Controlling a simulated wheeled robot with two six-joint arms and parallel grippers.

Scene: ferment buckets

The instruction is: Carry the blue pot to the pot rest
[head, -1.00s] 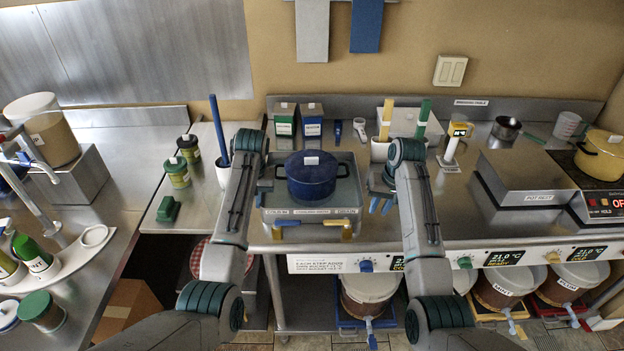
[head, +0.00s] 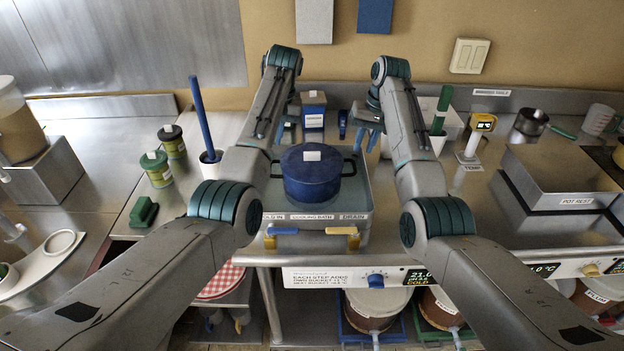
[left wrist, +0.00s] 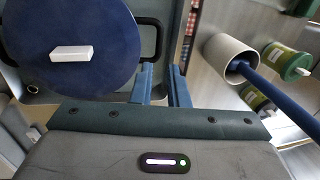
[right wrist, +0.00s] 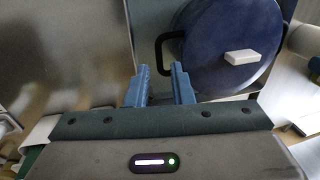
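The blue pot (head: 311,177), with a dark blue lid and a white block on top, sits in the cooling bath (head: 350,200) in the middle of the bench. Its dark handles point left and right. My left gripper (head: 286,131) is open and empty near the pot's left handle (left wrist: 152,38). My right gripper (head: 368,137) is open and empty; the right handle (right wrist: 166,52) shows just beyond its fingertips in the right wrist view. Neither gripper visibly touches a handle. The pot rest (head: 565,177) is a raised grey metal block on the right.
A white cup with a blue stick (head: 209,158) stands left of the bath. A thermometer stand (head: 472,140), a saucepan (head: 530,121) and a green-handled tool (head: 441,110) stand to the right. Open metal bench lies between bath and pot rest. Valve levers (head: 283,231) jut from the bath's front.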

